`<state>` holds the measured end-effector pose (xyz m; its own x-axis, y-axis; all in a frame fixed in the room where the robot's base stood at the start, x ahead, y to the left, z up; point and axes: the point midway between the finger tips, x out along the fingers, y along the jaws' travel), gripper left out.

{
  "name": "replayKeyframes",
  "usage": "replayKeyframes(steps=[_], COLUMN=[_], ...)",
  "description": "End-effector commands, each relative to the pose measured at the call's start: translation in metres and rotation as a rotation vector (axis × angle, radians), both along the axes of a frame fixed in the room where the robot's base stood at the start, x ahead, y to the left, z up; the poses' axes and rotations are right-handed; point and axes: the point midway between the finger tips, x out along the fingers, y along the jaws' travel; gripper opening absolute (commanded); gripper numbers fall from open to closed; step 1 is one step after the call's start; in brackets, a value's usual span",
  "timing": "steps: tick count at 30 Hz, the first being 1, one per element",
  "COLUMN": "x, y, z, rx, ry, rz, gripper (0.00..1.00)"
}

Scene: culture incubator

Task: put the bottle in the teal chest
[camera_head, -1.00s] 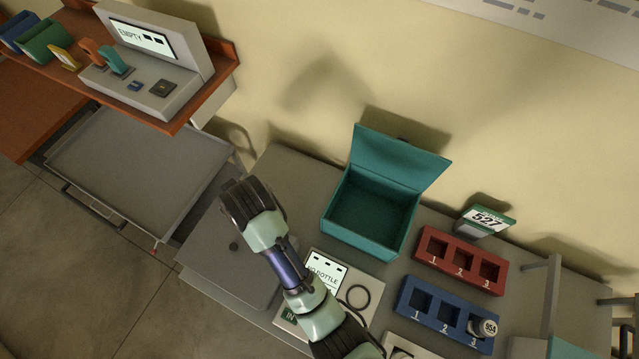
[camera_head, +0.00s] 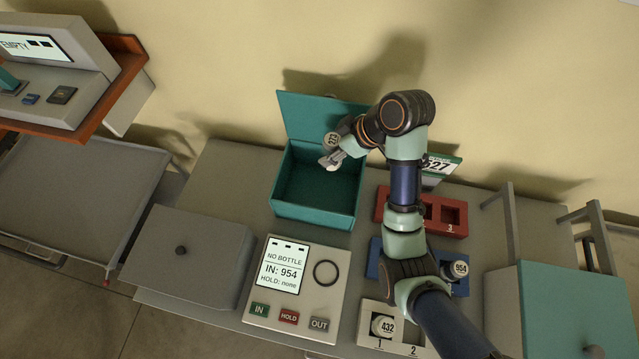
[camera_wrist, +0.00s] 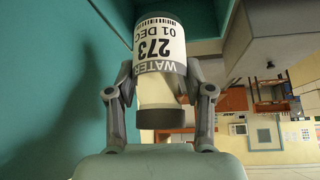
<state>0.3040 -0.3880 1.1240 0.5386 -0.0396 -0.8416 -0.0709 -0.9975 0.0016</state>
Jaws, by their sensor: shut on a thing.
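The bottle (camera_wrist: 160,85) has a white label reading WATER, 273 and 01 DEC in the wrist view. Its top (camera_head: 332,141) shows in the head view, marked 273. My gripper (camera_head: 335,155) is shut on the bottle; its two fingers (camera_wrist: 160,95) press on either side. The teal chest (camera_head: 285,185) stands open on the bench with its lid tilted back. The bottle is over the right part of the chest opening, near the back rim. Teal walls fill the left of the wrist view. The exact height over the chest floor cannot be told.
A red rack (camera_head: 455,234) and a blue rack (camera_head: 373,262) stand right of the chest, partly behind my arm. Bottle 954 (camera_head: 458,268) and bottle 432 (camera_head: 383,326) stand in racks. A panel (camera_head: 290,325) reads NO BOTTLE, IN: 954, HOLD: none. A grey box (camera_head: 190,255) sits left.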

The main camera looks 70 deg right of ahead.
Motion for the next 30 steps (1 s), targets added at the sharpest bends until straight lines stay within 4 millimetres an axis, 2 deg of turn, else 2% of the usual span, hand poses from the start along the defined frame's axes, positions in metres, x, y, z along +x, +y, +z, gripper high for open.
replayKeyframes(steps=[2, 5, 15, 18, 21, 26, 30], x=[0.000, 0.000, 0.000, 0.001, 0.001, 0.001, 0.001], y=[0.000, 0.001, 0.001, 0.001, 0.000, 0.000, 0.001], z=[-0.003, -0.023, -0.128, -0.148, -0.156, -0.160, -0.182], rx=[0.001, 0.004, 0.004, 0.002, 0.001, 0.001, 0.003], ry=[0.000, 0.002, 0.003, 0.001, 0.000, 0.000, 0.002], rz=[0.001, 0.000, -0.001, -0.001, -0.001, -0.002, -0.001], gripper=[0.22, 0.22, 0.22, 0.22, 0.22, 0.22, 0.22])
